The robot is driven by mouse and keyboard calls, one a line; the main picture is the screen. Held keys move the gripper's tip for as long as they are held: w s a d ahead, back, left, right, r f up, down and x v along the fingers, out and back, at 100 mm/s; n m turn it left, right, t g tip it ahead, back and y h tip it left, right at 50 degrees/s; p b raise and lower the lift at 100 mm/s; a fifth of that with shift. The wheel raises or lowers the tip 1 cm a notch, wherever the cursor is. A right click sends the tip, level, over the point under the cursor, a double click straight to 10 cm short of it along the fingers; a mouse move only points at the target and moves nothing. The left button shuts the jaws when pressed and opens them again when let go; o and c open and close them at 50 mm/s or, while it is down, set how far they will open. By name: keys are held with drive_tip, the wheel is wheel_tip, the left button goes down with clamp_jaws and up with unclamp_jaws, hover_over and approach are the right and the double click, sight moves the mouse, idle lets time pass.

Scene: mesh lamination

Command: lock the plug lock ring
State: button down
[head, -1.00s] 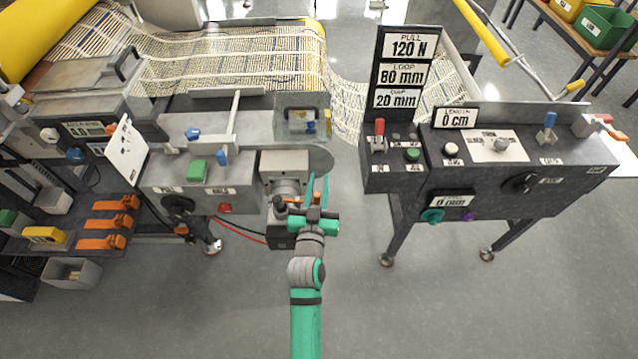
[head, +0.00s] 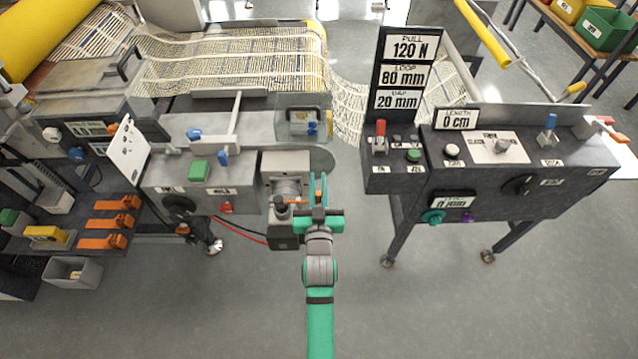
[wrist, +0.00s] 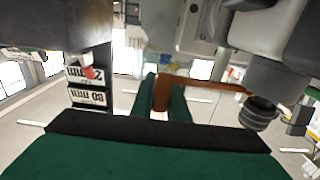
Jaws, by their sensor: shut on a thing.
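The plug lock ring shows as an orange lever (wrist: 215,86) in the wrist view, running right from between my fingers toward a dark ribbed cylindrical part (wrist: 258,112). My gripper (wrist: 163,95) has its two green fingers shut on the orange lever's end. In the head view my gripper (head: 318,196) is at the right side of the grey cylindrical plug fitting (head: 288,188), on the front of the left machine. Only a small orange piece (head: 312,186) shows there between the fingers. My gripper hides part of the ring, so its exact angle cannot be told.
A grey machine housing (head: 284,160) stands right behind the fitting. Red and black cables (head: 240,231) run low to the left. The right control console (head: 490,165) stands across a gap of clear floor (head: 350,285).

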drive_tip(key=shift+f, duration=0.15)
idle(0.3)
drive_tip(key=c, duration=1.7)
unclamp_jaws()
drive_tip(key=s, duration=1)
drive_tip(key=shift+s, duration=0.35)
drive_tip(key=s+g, duration=0.1)
drive_tip(key=s, duration=1.9)
drive_tip(key=s+g, duration=0.1)
drive_tip(key=s, duration=0.9)
drive_tip(key=shift+s+a+f+g, duration=0.3)
drive_tip(key=shift+s+a, duration=0.05)
drive_tip(key=shift+s, duration=0.05)
